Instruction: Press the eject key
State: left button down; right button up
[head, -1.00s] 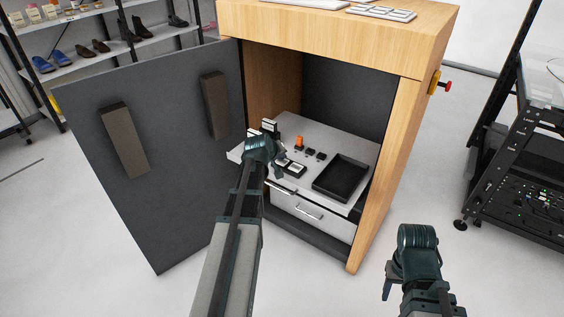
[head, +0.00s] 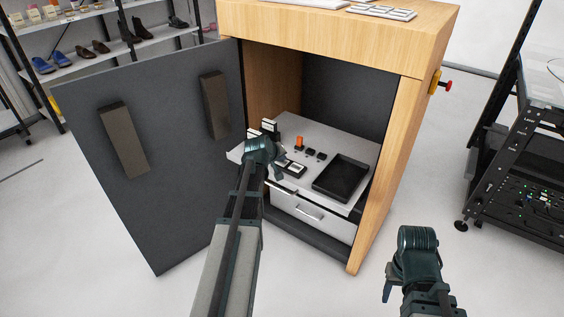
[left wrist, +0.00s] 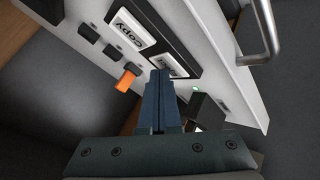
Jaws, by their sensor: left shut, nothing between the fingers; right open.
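My left gripper (head: 279,167) is shut and empty over the white panel inside the cabinet. In the left wrist view its fingertips (left wrist: 163,74) are at a key with a white label (left wrist: 172,63), which they partly cover. I cannot read that label or tell if they touch it. Next to it is a white key marked "Copy" (left wrist: 133,28) in a black frame; a labelled key (head: 295,170) also shows in the head view. No label reading "eject" is legible. My right gripper (head: 391,289) is open and empty, outside the cabinet at lower right.
An orange knob (head: 299,142) and small black blocks (head: 314,155) stand on the panel. A black tray (head: 359,170) lies to their right. The open dark door (head: 170,190) is close left of my left arm.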

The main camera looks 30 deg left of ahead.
aim_at(281, 164)
pick_arm(q)
jog(key=shift+r, duration=0.15)
jog(key=shift+r+p, duration=0.7)
jog(key=shift+p, duration=0.1)
notch_tip(281, 164, up, 5)
jog(key=p, duration=0.5)
dwell(0.6)
